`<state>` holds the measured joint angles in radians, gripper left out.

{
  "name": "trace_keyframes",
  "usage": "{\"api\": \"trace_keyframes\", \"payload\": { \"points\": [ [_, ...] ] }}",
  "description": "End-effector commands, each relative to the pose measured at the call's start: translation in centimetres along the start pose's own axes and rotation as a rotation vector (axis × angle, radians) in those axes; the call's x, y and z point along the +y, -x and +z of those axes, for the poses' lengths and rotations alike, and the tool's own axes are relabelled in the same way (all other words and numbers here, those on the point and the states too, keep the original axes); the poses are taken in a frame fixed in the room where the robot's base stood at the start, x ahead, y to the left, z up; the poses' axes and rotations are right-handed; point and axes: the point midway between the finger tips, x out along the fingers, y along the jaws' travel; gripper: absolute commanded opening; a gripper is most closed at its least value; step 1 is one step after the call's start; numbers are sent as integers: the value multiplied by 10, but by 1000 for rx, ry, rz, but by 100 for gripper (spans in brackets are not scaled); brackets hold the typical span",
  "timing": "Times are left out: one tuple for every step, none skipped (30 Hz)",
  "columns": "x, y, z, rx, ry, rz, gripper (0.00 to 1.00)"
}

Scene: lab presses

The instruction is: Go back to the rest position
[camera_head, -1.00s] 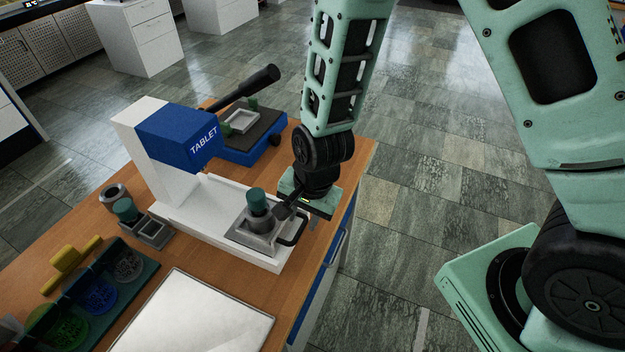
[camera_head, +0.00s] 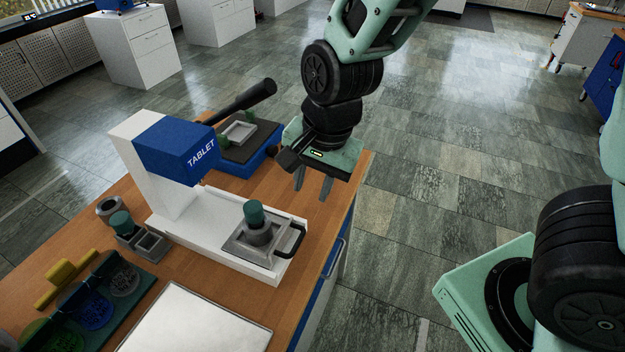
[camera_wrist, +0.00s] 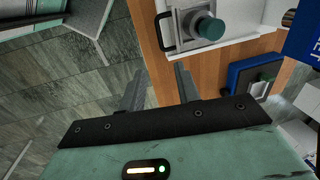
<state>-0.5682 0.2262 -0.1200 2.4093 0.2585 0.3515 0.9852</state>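My gripper (camera_head: 313,182) hangs above the right edge of the table, behind and to the right of the tablet press's sliding tray. In the wrist view my gripper (camera_wrist: 160,85) shows two fingers spread apart with nothing between them. The blue and white tablet press (camera_head: 176,148) stands on the wooden table. On its white tray sits a grey die block (camera_head: 240,243) with a black handle and a green-topped plunger (camera_head: 254,213). The die block also shows at the top of the wrist view (camera_wrist: 184,32), apart from my fingers.
A second blue press base (camera_head: 245,160) with a long black lever (camera_head: 245,101) stands behind the tablet press. A white board (camera_head: 195,322) lies at the front. Small grey holders (camera_head: 140,242) and coloured bowls (camera_head: 95,312) are at left. Open tiled floor lies to the right.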

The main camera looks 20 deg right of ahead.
Motion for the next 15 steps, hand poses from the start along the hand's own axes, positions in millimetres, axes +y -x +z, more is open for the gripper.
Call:
{"api": "trace_keyframes", "payload": {
  "points": [
    [0, 0, 0, 0, 0, 0, 33],
    [0, 0, 0, 0, 0, 0, 33],
    [0, 0, 0, 0, 0, 0, 33],
    [0, 0, 0, 0, 0, 0, 33],
    [0, 0, 0, 0, 0, 0, 33],
    [0, 0, 0, 0, 0, 0, 33],
    [0, 0, 0, 0, 0, 0, 33],
    [0, 0, 0, 0, 0, 0, 33],
    [0, 0, 0, 0, 0, -1, 33],
    [0, 0, 0, 0, 0, -1, 33],
    [0, 0, 0, 0, 0, -1, 33],
    [0, 0, 1, -1, 6, -1, 33],
    [1, 0, 3, -4, 22, 0, 33],
    [2, 0, 6, -9, 50, 1, 33],
    [3, 1, 12, -18, 106, 0, 33]
  ]
}}
